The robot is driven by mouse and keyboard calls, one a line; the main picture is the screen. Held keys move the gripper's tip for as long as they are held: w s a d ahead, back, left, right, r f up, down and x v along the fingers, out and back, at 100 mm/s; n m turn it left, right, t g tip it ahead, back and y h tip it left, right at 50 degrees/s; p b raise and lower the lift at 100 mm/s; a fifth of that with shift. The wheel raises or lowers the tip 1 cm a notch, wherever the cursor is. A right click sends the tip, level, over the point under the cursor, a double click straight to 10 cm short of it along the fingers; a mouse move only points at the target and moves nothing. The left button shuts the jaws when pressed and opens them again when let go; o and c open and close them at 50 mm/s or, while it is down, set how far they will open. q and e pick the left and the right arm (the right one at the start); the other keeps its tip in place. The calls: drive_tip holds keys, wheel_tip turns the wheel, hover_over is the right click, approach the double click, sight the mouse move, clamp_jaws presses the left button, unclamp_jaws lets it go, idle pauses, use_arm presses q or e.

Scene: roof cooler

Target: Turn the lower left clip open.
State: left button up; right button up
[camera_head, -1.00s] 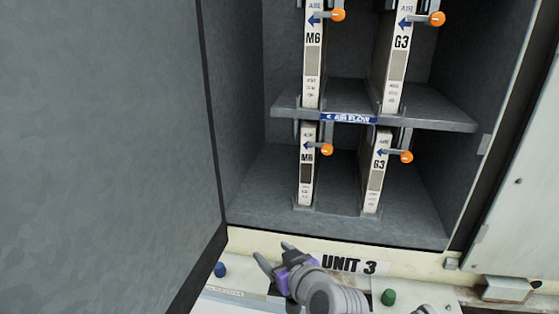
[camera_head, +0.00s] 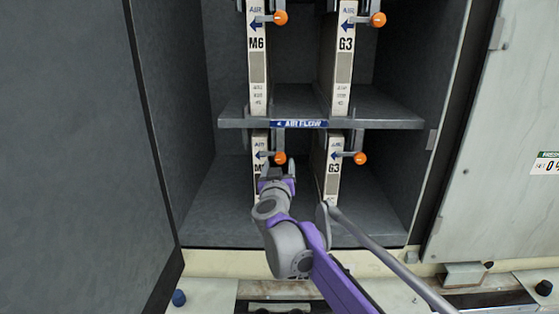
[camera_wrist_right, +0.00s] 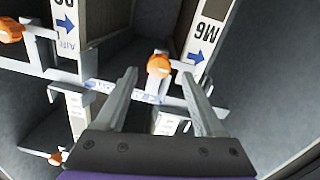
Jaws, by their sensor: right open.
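The lower left clip is a grey lever with an orange knob (camera_head: 280,158), at the front of the lower M6 filter (camera_head: 258,145). Its knob sticks out to the right of the filter. My right gripper (camera_head: 277,172) is just below this knob and covers part of the filter front. In the right wrist view, which is upside down, the open fingers (camera_wrist_right: 158,75) lie on either side of the knob (camera_wrist_right: 159,66). The knob shows beyond the fingertips, and I cannot tell whether they touch it. My left gripper is not in view.
The lower right clip (camera_head: 360,158) is on the G3 filter (camera_head: 333,180). The shelf (camera_head: 395,121) with the air flow label is just above. Two more orange-knobbed clips are on the upper filters. A large grey door panel (camera_head: 70,150) stands at the left.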

drive_tip(key=shift+w+d, duration=0.1)
drive_tip(key=shift+w, duration=1.35)
drive_tip(key=shift+c, duration=0.2)
clamp_jaws()
